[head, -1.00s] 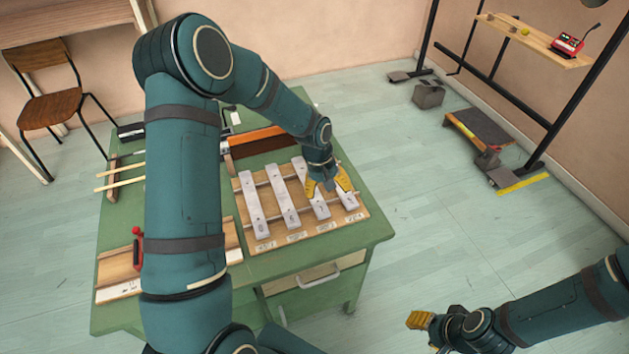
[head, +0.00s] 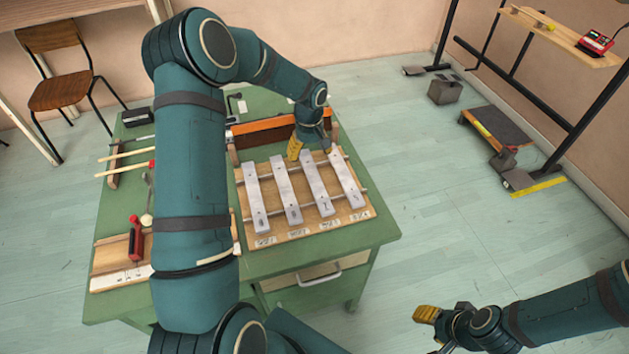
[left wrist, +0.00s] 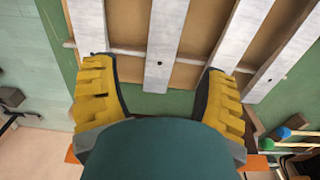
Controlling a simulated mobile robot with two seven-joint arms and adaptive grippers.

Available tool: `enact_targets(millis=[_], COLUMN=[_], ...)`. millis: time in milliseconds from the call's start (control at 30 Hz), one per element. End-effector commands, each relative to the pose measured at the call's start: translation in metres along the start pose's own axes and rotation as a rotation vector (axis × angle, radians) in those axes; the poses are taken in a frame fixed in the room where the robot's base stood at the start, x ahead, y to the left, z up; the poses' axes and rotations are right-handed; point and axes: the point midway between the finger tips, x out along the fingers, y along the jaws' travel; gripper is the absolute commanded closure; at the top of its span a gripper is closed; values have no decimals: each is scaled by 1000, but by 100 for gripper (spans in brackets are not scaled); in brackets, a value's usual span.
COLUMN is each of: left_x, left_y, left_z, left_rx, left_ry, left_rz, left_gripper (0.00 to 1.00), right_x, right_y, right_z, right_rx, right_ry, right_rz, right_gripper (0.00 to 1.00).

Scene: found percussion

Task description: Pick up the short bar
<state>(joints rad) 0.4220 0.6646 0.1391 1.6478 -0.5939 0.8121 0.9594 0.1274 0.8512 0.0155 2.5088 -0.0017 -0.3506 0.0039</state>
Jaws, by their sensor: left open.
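Several pale grey metal bars lie side by side on a wooden frame on the green table. The rightmost bar in the head view (head: 347,180) looks the shortest; it appears at the far left in the left wrist view (left wrist: 89,25). My left gripper (head: 311,153) is open and empty at the bars' far ends. In the left wrist view its yellow fingers (left wrist: 158,72) are spread, with the second bar from the left (left wrist: 165,40) between them; I cannot tell whether they touch anything. My right gripper (head: 428,316) is at the lower right, away from the table, its jaw opening unclear.
The green table (head: 365,235) also holds an orange-and-brown wooden piece (head: 262,138) behind the bars, mallets (head: 125,168) and a red-handled tool (head: 135,238) at the left. A chair (head: 58,90) stands behind. A rack with a shelf (head: 560,38) is at the right.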

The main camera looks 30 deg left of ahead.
Motion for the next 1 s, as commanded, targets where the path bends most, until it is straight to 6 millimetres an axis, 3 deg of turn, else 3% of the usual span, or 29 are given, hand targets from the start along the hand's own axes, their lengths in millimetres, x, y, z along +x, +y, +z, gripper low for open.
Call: enact_targets(millis=[167, 433, 700, 733, 933, 1000], left_x=[11, 49, 52, 52, 52, 52], left_y=[-1, -3, -2, -2, -2, -2], left_z=[0, 1, 0, 0, 0, 0], left_rx=[0, 0, 0, 0, 0, 0], left_ry=[-2, -3, 0, 0, 0, 0], left_rz=[0, 0, 1, 1, 1, 1], left_gripper=[27, 27, 27, 29, 99, 100], right_x=[3, 11, 11, 11, 11, 11], right_y=[1, 4, 4, 4, 4, 4], right_z=[0, -1, -2, -2, -2, -2], right_rx=[0, -1, -1, -1, -1, -1], right_ry=[2, 6, 7, 6, 6, 6], right_rz=[0, 0, 0, 0, 0, 0], right_gripper=[53, 53, 53, 53, 53, 53])
